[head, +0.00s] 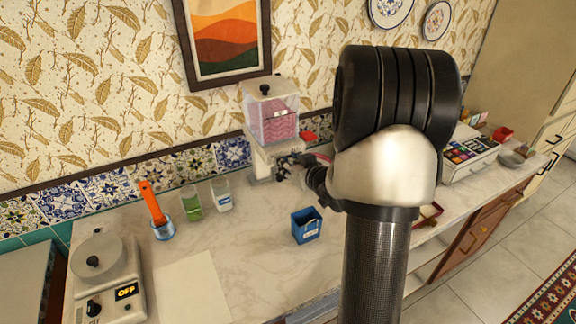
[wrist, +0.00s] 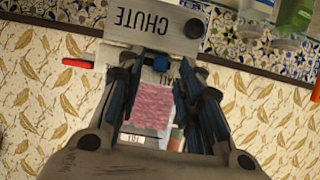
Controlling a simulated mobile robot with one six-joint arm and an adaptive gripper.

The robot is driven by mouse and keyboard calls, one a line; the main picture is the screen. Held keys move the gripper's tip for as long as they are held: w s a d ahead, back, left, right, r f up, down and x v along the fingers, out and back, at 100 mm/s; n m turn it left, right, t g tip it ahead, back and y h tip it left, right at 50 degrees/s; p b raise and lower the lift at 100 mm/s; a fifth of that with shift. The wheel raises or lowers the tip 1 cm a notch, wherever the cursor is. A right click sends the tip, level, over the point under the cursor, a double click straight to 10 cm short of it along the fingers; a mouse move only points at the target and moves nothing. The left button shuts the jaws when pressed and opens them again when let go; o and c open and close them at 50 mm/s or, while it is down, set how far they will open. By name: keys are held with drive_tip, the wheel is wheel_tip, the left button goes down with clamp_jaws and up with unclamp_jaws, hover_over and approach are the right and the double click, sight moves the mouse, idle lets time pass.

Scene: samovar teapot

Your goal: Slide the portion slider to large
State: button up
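The dispenser (head: 260,160) stands against the back wall, with a clear hopper (head: 272,118) holding something pink. In the wrist view its white front (wrist: 125,58) appears upside down with the word CHUTE and a black knob (wrist: 195,28). In the head view my gripper (head: 290,165) is at the dispenser's right front, partly hidden by my arm.
A blue bin (head: 306,226) stands on the counter in front. Bare counter (head: 240,250) lies between.

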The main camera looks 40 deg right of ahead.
drive_tip(key=shift+w+d+f, duration=0.15)
drive_tip(key=shift+w+f, duration=0.1)
drive_tip(key=shift+w, duration=0.35)
drive_tip(key=shift+c, duration=0.4)
clamp_jaws()
